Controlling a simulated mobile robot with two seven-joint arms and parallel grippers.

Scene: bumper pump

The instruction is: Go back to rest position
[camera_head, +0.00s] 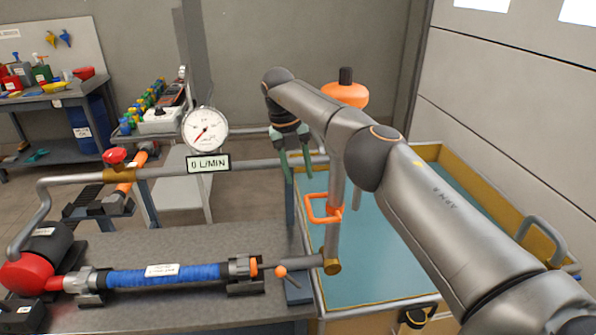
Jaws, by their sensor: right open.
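My right arm reaches in from the lower right across the picture. My right gripper (296,163) hangs at its far end with two green fingers pointing down, apart and with nothing seen between them. It is in front of the horizontal pipe (262,164), near the tank's back left corner. An orange handle (318,209) sits on the vertical pipe (332,238) just below and right of the gripper, and the two look apart. My left gripper is not in view.
A teal-filled tank (372,303) with yellow rims stands under my right arm. The grey bench (215,256) holds a blue hose (165,275) and a red-ended pump (28,272). The gauge (205,129) above a 0 L/MIN sign (208,163) stands on the pipe.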

